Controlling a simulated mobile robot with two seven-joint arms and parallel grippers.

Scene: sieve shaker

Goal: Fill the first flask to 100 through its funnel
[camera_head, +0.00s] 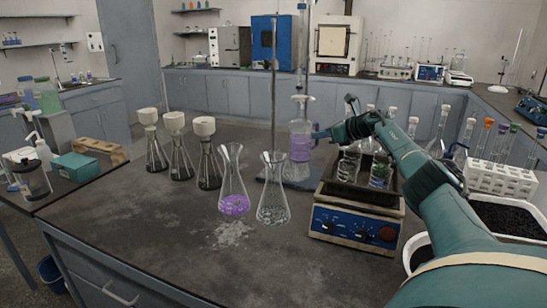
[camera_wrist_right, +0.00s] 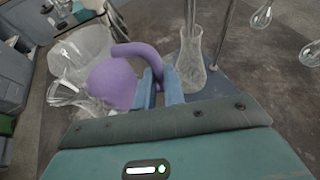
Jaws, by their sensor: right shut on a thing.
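In the right wrist view, my right gripper (camera_wrist_right: 160,88) pinches the jug's purple curved handle (camera_wrist_right: 138,50). Three dark-bottomed flasks with white funnels stand in a row at the left: a left one (camera_head: 155,157), a middle one (camera_head: 180,160) and a right one (camera_head: 208,170). I cannot tell which is the first, nor read any level. My left gripper is out of view.
A flask with purple at its bottom (camera_head: 233,200) and a clear flask (camera_head: 272,205) stand in front. White residue (camera_head: 230,235) lies on the bench. A shaker (camera_head: 355,215) holding glassware stands under my right arm. A metal rod (camera_head: 275,80) rises behind the clear flask.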

